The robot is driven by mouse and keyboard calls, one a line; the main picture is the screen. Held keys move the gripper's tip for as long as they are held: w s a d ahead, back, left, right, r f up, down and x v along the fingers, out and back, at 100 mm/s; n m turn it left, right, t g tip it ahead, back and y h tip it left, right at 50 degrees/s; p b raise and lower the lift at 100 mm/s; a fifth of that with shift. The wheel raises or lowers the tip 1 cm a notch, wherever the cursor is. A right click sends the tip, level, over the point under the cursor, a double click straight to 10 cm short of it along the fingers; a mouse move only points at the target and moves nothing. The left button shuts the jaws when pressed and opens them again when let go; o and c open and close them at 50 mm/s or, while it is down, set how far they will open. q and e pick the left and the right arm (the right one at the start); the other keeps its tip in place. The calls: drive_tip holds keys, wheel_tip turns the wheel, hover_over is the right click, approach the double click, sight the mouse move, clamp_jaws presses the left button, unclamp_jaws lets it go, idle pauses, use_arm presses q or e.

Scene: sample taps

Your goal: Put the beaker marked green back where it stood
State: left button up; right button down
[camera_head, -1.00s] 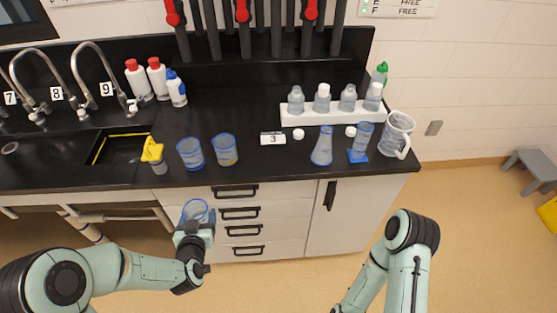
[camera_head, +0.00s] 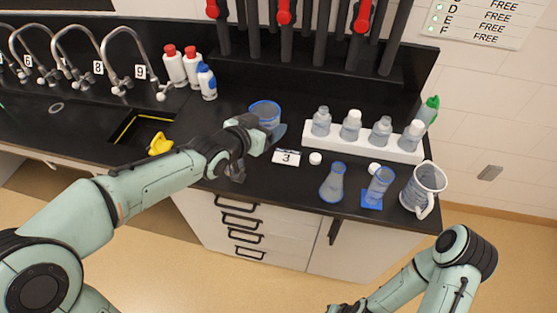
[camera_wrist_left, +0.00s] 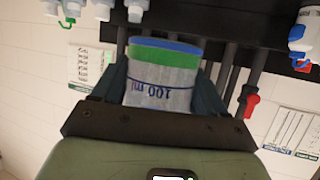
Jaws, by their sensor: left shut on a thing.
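The beaker marked green (camera_head: 265,112) is clear, with a blue rim. The left wrist view shows its green band and "100 ml" print (camera_wrist_left: 162,75) between my fingers. My left gripper (camera_head: 262,132) is shut on it, reaching over the black counter (camera_head: 240,97) left of the white bottle rack. I cannot tell whether its base touches the counter. The beakers on the counter in the earlier view are hidden behind my left arm. Part of my right gripper (camera_head: 345,308) shows at the bottom edge; its jaws cannot be made out.
A "3" label (camera_head: 286,158) and a white cap (camera_head: 315,158) lie right of the gripper. A flask (camera_head: 333,183), a cylinder (camera_head: 381,182) and a jug (camera_head: 424,188) stand further right. The bottle rack (camera_head: 343,139) is behind them.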

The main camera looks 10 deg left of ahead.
use_arm(q)
drive_tip(key=shift+w+a+r, duration=0.1)
drive_tip(key=shift+a+r, duration=0.05)
drive_tip(key=shift+r, duration=0.15)
drive_tip(key=shift+s+a+r, duration=0.1)
drive_tip(key=shift+s+r, duration=0.05)
drive_tip(key=shift+s, duration=0.2)
wheel_tip(320, 180, down, 9)
drive_tip(key=b, duration=0.9)
hover_over(266, 180)
wheel_tip(266, 180, down, 6)
drive_tip(key=shift+w, duration=0.1)
drive_tip(key=shift+f, duration=2.3)
use_arm(e)
drive_tip(key=s+f, duration=0.5)
drive_tip(key=f, duration=0.5)
drive_tip(key=shift+s+f+g, duration=0.3)
drive_tip(key=shift+f, duration=0.05)
use_arm(q)
drive_tip(key=shift+b, duration=0.3)
drive_tip(key=shift+f, duration=0.25)
drive_tip(key=o, duration=1)
drive_tip(key=shift+r, duration=0.1)
use_arm(e)
drive_tip(key=shift+f, duration=0.15)
